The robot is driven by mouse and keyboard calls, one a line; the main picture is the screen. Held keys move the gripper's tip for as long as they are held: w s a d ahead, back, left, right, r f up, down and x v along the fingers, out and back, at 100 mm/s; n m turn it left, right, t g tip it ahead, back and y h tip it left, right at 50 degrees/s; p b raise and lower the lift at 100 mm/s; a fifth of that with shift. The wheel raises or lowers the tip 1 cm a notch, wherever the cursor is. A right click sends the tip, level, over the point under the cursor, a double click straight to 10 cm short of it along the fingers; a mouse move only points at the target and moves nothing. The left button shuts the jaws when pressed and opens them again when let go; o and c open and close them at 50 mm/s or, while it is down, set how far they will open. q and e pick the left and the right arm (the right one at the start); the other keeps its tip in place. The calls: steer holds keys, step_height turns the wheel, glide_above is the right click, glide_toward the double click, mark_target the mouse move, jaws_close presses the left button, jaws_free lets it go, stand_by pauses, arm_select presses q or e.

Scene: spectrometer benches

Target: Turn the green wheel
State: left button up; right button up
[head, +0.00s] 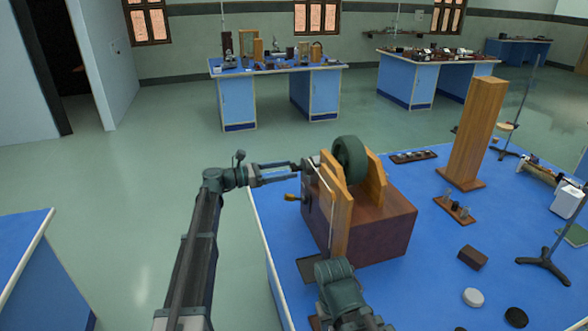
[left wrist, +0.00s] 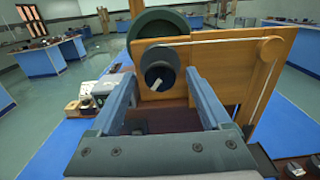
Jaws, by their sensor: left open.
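The dark green wheel (head: 350,158) stands upright between wooden boards on a brown box (head: 385,225). In the left wrist view the green wheel (left wrist: 165,24) rises behind the wooden plate (left wrist: 215,55). A dark round hub (left wrist: 158,62) with a pale piece on its face sits in front of that plate. A crank with an orange-brown handle (head: 292,197) juts out on the box's left side. My left gripper (head: 295,172) is open beside the boards, on the crank side. In the left wrist view its fingers (left wrist: 160,92) lie either side of the hub, with nothing visibly gripped.
The blue bench top (head: 300,300) carries a tall wooden post (head: 475,130), a brown block (head: 472,257), a white disc (head: 473,297) and a black disc (head: 516,317). A stand (head: 543,262) is at right. Open floor lies left of the bench. Part of my other arm shows low in front.

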mark_target(291, 168)
arm_select(q)
steer(key=shift+x, duration=1.55)
jaws_close()
